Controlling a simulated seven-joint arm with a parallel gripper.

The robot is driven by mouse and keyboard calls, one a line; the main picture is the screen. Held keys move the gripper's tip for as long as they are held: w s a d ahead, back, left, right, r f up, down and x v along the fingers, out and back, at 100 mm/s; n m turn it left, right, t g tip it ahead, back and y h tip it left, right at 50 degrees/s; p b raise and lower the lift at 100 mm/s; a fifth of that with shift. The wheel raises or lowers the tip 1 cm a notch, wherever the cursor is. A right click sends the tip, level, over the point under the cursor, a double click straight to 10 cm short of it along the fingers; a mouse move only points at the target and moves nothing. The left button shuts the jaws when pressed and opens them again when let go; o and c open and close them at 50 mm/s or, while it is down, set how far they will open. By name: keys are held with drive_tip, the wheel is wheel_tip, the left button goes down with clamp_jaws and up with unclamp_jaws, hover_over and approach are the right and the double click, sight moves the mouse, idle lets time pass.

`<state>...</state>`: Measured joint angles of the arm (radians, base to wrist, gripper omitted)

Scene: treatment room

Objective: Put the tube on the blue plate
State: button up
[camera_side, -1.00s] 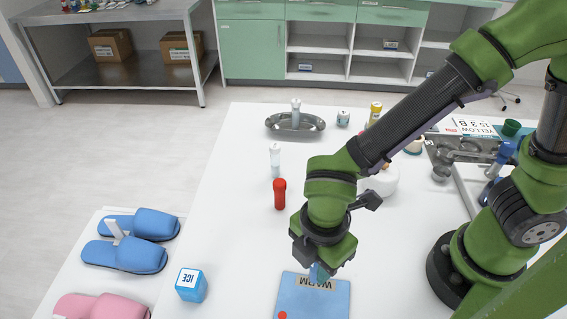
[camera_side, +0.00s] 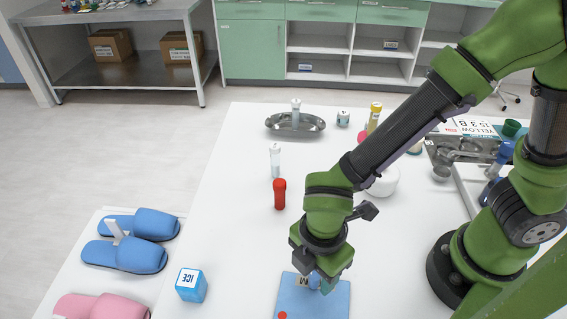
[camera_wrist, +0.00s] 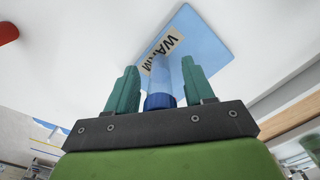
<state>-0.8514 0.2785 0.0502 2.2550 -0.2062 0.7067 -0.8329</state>
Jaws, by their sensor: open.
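The blue plate (camera_side: 299,302), a flat square marked WARM, lies at the table's near edge. It also shows ahead in the wrist view (camera_wrist: 210,32). My gripper (camera_side: 327,286) is low over the plate, pointing down. In the wrist view its two teal fingers (camera_wrist: 160,68) are open, one on each side of the tube. The tube (camera_wrist: 161,100) has a blue cap and a pale body reaching toward the plate. In the side view my gripper mostly hides it. I cannot tell whether its foot touches the plate.
A blue ICE block (camera_side: 191,285) stands left of the plate. A red-capped tube (camera_side: 280,194) and a white-capped tube (camera_side: 275,160) stand farther back. A metal dish (camera_side: 295,123) and a white jar (camera_side: 384,182) are beyond. The table between the ICE block and red-capped tube is clear.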

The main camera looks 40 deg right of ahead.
wheel_tip(320, 180, up, 12)
drive_tip(key=shift+f, duration=0.1)
drive_tip(key=shift+w+d+r, duration=0.15)
drive_tip(key=shift+d+r, duration=0.05)
drive_tip(key=shift+r, duration=0.1)
drive_tip(key=w+d+r+m+t+y, duration=0.1)
drive_tip(key=w+d+r+m+t, duration=0.1)
drive_tip(key=d+m, duration=0.8)
drive_tip(key=w+d+r+m+t+y, duration=0.1)
drive_tip(key=d+r+m+t, duration=0.4)
drive_tip(key=d+m, duration=0.5)
drive_tip(key=shift+w+d+r+m, duration=0.45)
drive_tip(key=shift+r+m, duration=0.2)
drive_tip(key=shift+m, duration=0.45)
